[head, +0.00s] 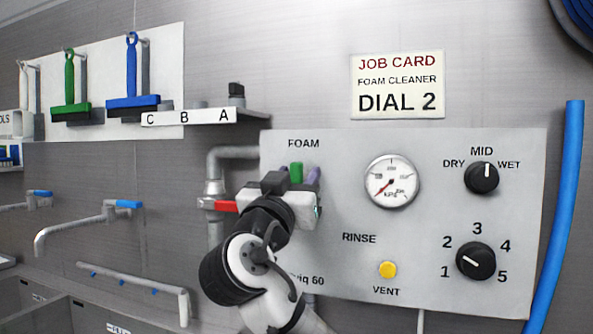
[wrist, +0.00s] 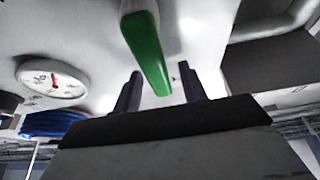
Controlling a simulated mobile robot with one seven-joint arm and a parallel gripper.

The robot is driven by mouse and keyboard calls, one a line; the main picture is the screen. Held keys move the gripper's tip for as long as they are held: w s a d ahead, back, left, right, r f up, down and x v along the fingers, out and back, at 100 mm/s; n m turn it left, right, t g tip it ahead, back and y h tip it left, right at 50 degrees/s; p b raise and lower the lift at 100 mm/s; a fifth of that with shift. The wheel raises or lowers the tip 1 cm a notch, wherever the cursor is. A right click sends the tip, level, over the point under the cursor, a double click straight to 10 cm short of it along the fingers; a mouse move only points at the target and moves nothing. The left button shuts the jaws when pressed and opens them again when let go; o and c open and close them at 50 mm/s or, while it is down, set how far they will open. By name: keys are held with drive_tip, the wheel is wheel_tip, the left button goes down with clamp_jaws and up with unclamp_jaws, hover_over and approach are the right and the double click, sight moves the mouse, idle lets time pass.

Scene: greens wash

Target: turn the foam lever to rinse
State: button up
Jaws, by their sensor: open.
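The foam lever (head: 297,171) is green and stands up just under the FOAM label on the grey panel. The RINSE label (head: 359,238) is lower on the panel. My gripper (head: 291,182) is in front of the lever and hides its lower part and pivot. In the wrist view the green lever (wrist: 148,58) runs between the two dark fingers of my gripper (wrist: 160,76). The fingers are open, with a visible gap on each side of the lever.
The panel (head: 340,165) also carries a pressure gauge (head: 391,182), a DRY-MID-WET knob (head: 481,177), a numbered dial (head: 476,261) and a yellow VENT button (head: 387,269). A pipe with a red handle (head: 225,206) is left of my gripper. A shelf (head: 255,115) is above left.

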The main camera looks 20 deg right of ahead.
drive_tip(key=shift+w+d+r, duration=0.1)
drive_tip(key=shift+w, duration=0.05)
clamp_jaws()
